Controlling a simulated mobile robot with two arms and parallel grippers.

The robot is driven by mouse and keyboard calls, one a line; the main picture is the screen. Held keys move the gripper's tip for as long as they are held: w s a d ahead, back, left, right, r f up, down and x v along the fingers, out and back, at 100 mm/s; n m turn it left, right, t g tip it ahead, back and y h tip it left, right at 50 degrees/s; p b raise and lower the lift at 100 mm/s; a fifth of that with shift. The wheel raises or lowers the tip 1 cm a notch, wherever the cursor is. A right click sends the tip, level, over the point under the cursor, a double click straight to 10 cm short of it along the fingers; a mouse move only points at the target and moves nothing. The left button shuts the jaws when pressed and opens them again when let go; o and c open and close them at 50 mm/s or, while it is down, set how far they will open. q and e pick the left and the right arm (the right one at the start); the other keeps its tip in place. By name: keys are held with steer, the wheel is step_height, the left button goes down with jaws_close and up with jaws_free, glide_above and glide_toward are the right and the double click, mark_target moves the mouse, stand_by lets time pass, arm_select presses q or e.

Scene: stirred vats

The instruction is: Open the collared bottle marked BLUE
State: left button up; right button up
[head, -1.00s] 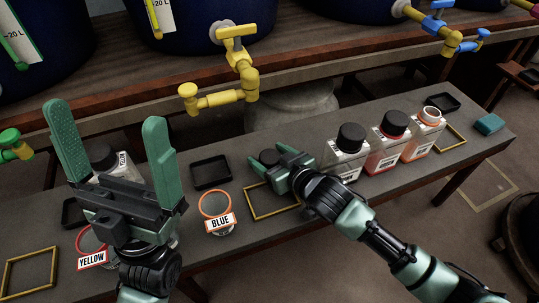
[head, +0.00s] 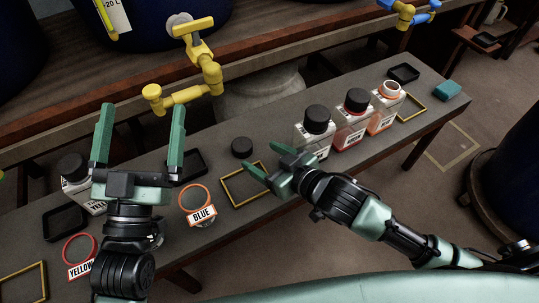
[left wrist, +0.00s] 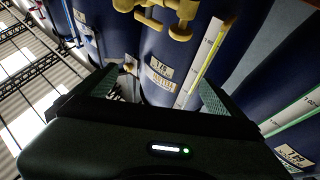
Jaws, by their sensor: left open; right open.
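The word BLUE reads clearly on a tag on an orange-rimmed clear vessel (head: 199,204) in the head view. A loose black cap (head: 242,147) sits on the bench. My right gripper (head: 266,163) is open and empty, just in front of that cap. My left gripper (head: 140,136) is open and empty above the bench's left part.
Another black-capped bottle (head: 75,172) stands at left, partly behind my left gripper. A YELLOW-tagged red-rimmed vessel (head: 80,250), dark trays (head: 65,222) and yellow frames (head: 228,199) share the bench. A yellow tap (head: 200,75) overhangs the back. A teal block (head: 447,90) lies at the right end.

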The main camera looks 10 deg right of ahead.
steer(key=shift+v, duration=0.75)
steer(key=shift+s+a+r, duration=0.1)
steer(key=shift+r, duration=0.2)
step_height(320, 180, up, 10)
steer(key=a+m+t+y, duration=0.1)
steer(key=a+t+y, duration=0.1)
steer(key=t, duration=0.2)
arm_select(q)
steer(key=shift+w+f+g+y, duration=0.2)
steer(key=shift+w+f+g, duration=0.1)
steer(key=shift+f, duration=0.3)
steer(key=shift+w+f+g+y, duration=0.2)
steer(key=shift+f+g, duration=0.1)
steer(key=shift+f, duration=0.25)
arm_select(e)
steer(key=s+d+r+m+t+h, duration=0.2)
steer(key=d+r+t+h, duration=0.1)
steer(key=d+r+t, duration=0.2)
step_height(320, 180, up, 4)
steer(key=shift+s+d+t+h, duration=0.2)
steer(key=shift+d+t+h, duration=0.2)
steer(key=shift+d, duration=0.6)
